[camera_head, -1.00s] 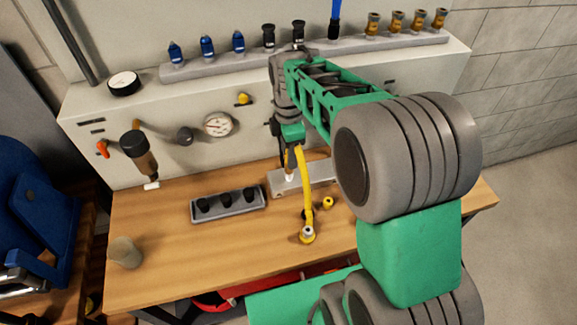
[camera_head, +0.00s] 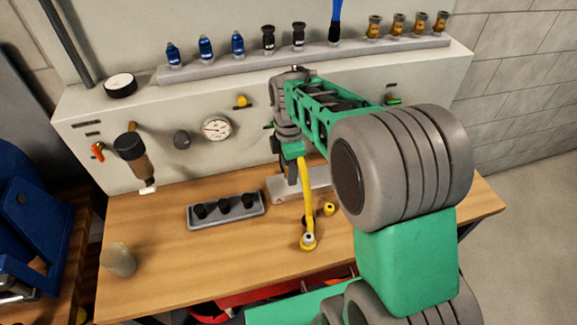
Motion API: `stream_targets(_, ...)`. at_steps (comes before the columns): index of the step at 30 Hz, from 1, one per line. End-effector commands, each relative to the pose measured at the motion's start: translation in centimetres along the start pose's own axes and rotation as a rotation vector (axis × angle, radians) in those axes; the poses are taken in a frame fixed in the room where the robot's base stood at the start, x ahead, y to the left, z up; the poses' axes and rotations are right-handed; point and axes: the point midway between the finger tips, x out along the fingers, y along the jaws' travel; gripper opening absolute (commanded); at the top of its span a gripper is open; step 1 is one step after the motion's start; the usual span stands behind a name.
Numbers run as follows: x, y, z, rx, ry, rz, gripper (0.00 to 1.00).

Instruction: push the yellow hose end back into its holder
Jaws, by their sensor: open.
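The yellow hose (camera_head: 308,195) stands over the wooden bench, running from beside my gripper down to a round yellow fitting with a pale centre (camera_head: 308,240). My gripper (camera_head: 292,178) points down at the left of the hose's upper part, in front of a light grey block (camera_head: 318,183). It is open; its fingers are small and partly merge with the block behind. I cannot tell whether they touch the hose. Which part is the holder is not clear. A small yellow ring-like piece (camera_head: 329,209) sits right of the hose.
A grey tray with several black pieces (camera_head: 225,210) lies left of the hose. A translucent cup (camera_head: 118,260) stands at the bench's left. The panel behind carries a gauge (camera_head: 217,128) and a filter bowl (camera_head: 136,160). The bench (camera_head: 190,260) is clear in front.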

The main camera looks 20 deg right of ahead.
Motion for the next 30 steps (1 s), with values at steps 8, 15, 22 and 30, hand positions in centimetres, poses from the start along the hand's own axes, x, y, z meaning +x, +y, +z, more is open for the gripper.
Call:
stream_targets(8,-0.01,0.00,0.00,0.000,0.000,0.000,0.45)
stream_targets(15,-0.07,0.00,0.00,0.000,0.000,0.000,0.45)
stream_targets(22,-0.01,0.00,0.00,0.000,0.000,0.000,0.41)
stream_targets(30,-0.01,0.00,0.00,0.000,0.000,0.000,0.18)
